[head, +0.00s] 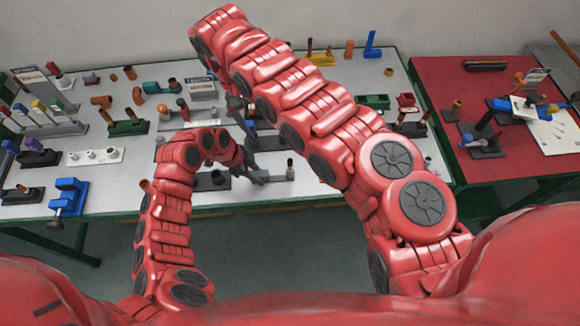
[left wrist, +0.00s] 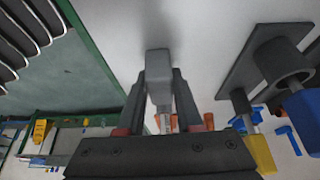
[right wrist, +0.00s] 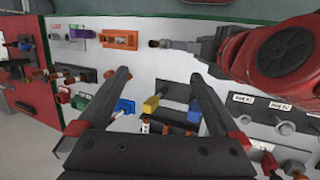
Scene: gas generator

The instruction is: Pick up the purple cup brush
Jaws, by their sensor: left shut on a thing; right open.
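A small purple item (right wrist: 83,32) shows at the upper left of the right wrist view, beside white labels. It is too small to tell whether it is the cup brush. My left gripper (head: 263,179) is low over the front of the table. In the left wrist view its fingers (left wrist: 159,85) are shut on a light grey block-shaped part (left wrist: 158,63), whose colour does not look purple. My right gripper (right wrist: 122,75) is open in the right wrist view, with nothing between its fingertips.
The light table (head: 110,190) is crowded with holders and tools. A blue clamp-like tool (head: 68,197) stands at its front left. A rack with coloured parts (head: 48,128) is at the left. A red table (head: 440,75) adjoins on the right. An orange holder (right wrist: 118,39) is near my left gripper.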

